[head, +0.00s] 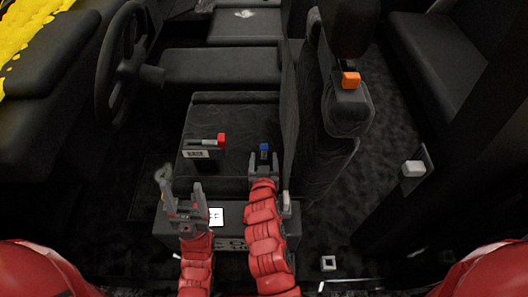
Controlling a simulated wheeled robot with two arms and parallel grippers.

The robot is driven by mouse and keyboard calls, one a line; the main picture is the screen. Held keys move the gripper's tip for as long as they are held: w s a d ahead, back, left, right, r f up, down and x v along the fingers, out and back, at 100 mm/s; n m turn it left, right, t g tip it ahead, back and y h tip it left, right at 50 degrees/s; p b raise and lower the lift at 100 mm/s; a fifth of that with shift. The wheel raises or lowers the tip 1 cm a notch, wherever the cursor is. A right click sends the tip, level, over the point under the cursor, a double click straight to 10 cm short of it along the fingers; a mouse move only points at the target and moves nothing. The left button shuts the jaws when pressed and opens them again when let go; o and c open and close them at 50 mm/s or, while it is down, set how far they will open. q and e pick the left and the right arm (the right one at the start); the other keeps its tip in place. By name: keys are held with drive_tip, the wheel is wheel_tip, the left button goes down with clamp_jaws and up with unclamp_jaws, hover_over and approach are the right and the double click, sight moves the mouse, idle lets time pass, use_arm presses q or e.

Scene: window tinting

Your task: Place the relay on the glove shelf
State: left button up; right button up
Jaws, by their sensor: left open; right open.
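I cannot tell for sure which small part is the relay. A small dark part with a blue top (264,148) stands on the black seat, just beyond my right gripper (263,174). That gripper is open, and I cannot tell if its fingers touch the part. My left gripper (183,196) is open and empty above the near box, left of the right one. A dark flat ledge (245,27) at the top, beyond the dash, may be the glove shelf; a small pale item lies on it.
A red-ended tool (220,140) lies on the seat (225,112). An orange block (350,80) sits on the seat back at right. The steering wheel (104,70) is at left. A white block (413,168) and a white square ring (328,263) are at right.

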sight(264, 151)
drive_tip(key=x, duration=0.4)
drive_tip(key=shift+w+f, duration=0.2)
drive_tip(key=shift+w, duration=0.1)
clamp_jaws()
